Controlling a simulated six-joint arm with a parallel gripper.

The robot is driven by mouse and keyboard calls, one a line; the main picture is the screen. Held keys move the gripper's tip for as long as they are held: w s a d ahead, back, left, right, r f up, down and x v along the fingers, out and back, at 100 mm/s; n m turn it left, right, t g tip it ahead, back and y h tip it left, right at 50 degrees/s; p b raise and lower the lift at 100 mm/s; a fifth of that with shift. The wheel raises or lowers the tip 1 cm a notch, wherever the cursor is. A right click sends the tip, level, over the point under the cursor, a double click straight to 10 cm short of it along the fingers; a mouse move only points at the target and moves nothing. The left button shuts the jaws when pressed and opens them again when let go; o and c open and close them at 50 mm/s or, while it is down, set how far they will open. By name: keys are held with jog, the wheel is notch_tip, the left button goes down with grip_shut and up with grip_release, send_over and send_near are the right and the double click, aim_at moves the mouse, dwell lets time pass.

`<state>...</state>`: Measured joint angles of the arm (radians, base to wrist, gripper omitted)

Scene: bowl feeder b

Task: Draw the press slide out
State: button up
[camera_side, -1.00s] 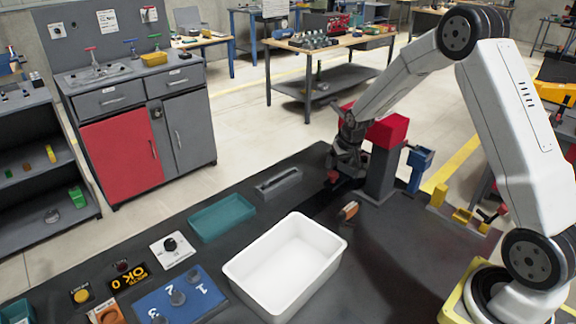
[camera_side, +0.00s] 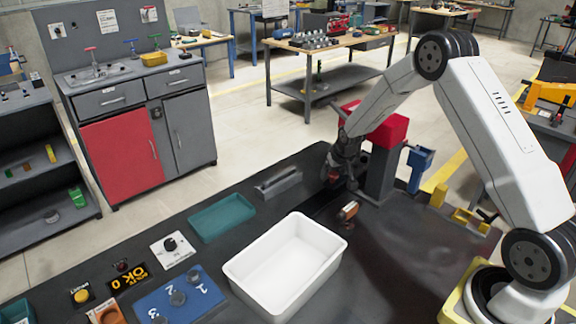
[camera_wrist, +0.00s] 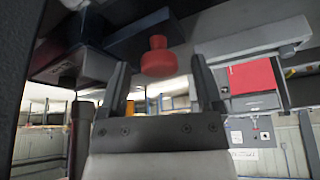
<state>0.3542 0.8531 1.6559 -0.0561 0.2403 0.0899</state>
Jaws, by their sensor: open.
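The press (camera_side: 380,165) stands at the back right of the dark bench, with a red head on a grey column. My gripper (camera_side: 340,172) is low at its left side and partly hides its lower part. In the wrist view a red knob (camera_wrist: 158,57) shows beyond and between the two fingers of my gripper (camera_wrist: 160,78), under a dark block. The fingers are spread, with nothing between their tips. The knob appears as a small red spot beside the gripper in the side view (camera_side: 333,175). The slide itself is hard to make out.
A small orange-brown part (camera_side: 348,210) lies just in front of the press. A white bin (camera_side: 232,272), a teal tray (camera_side: 195,224) and a grey slotted block (camera_side: 279,183) are to the left. A blue bin (camera_side: 418,165) stands right of the press.

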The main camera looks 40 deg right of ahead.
grip_shut()
jog(key=a, duration=2.3)
jog(key=shift+a, duration=0.1)
jog(key=shift+c, duration=0.2)
grip_release()
jog(key=shift+o, duration=0.2)
jog(key=shift+r, duration=0.1)
